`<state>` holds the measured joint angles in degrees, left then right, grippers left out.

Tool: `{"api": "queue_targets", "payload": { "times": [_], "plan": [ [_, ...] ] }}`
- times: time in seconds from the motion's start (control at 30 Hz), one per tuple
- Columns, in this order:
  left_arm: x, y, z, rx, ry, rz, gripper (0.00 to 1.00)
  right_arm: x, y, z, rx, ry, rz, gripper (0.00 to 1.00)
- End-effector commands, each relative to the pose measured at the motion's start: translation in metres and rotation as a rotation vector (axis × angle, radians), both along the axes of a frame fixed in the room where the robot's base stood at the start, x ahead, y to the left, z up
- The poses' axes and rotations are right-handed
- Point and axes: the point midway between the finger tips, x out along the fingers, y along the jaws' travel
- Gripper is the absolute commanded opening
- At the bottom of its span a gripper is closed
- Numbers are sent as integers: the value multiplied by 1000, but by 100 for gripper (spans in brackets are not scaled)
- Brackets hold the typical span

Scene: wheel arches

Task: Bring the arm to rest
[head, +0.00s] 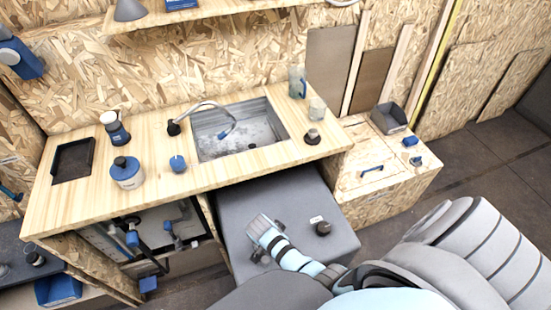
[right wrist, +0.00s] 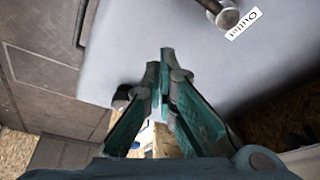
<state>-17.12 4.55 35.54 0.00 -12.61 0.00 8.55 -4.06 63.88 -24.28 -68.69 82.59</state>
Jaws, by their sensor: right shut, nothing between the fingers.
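My right arm (head: 290,258) comes in from the lower right in the head view, over the grey tank (head: 287,200) under the worktop. My right gripper (right wrist: 164,62) shows in the right wrist view with its green fingers together and nothing between them. Its tips are in front of the tank's smooth grey surface (right wrist: 230,70); I cannot tell whether they touch it. A round outlet fitting (right wrist: 228,17) with an "Outlet" label is at the upper right of that view, apart from the fingers. My left gripper is not in view.
The wooden worktop (head: 100,200) holds a sink (head: 240,130), a blue-topped jar (head: 126,172) and several small items. A low wooden box (head: 395,185) with a grey bin (head: 389,117) stands to the right. Open floor (head: 490,150) lies at the far right.

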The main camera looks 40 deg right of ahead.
Motion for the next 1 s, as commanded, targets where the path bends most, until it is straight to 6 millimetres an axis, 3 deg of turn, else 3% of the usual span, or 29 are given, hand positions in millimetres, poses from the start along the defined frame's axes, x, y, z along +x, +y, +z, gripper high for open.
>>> {"api": "queue_targets", "payload": {
  "times": [0.03,0.2,0.63,0.77,1.0],
  "plan": [
    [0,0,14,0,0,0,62,-1,5,21,2,-1,-1,0],
    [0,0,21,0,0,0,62,-4,15,47,1,1,-1,0],
    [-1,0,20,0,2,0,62,-10,12,52,0,9,32,0],
    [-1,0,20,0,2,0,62,-34,-2,66,7,36,216,0],
    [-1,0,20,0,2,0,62,-89,-12,118,-3,76,735,0]
  ]
}}
